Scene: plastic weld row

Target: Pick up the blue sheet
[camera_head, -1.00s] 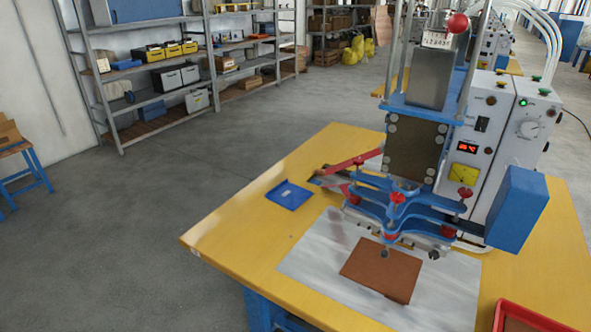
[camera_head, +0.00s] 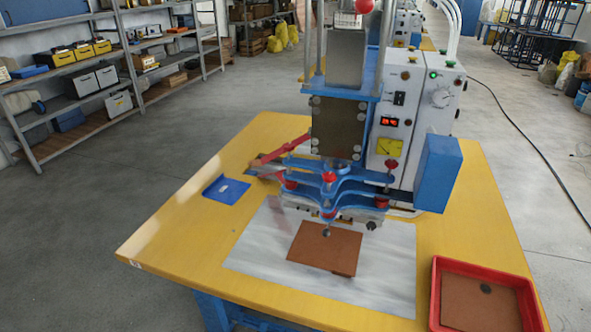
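A small blue sheet (camera_head: 226,189) with a pale mark on it lies on the left part of the yellow table (camera_head: 180,225). It is just left of the welding machine's red lever and looks slightly raised at one edge. Neither of my grippers shows in the head view. Nothing covers the blue sheet.
The welding machine (camera_head: 338,128) with blue clamps stands mid-table, its red lever (camera_head: 283,149) reaching toward the sheet. A brown sheet (camera_head: 325,248) lies on a pale mat (camera_head: 390,282) below it. A red tray (camera_head: 436,300) sits front right. The table's front left is clear.

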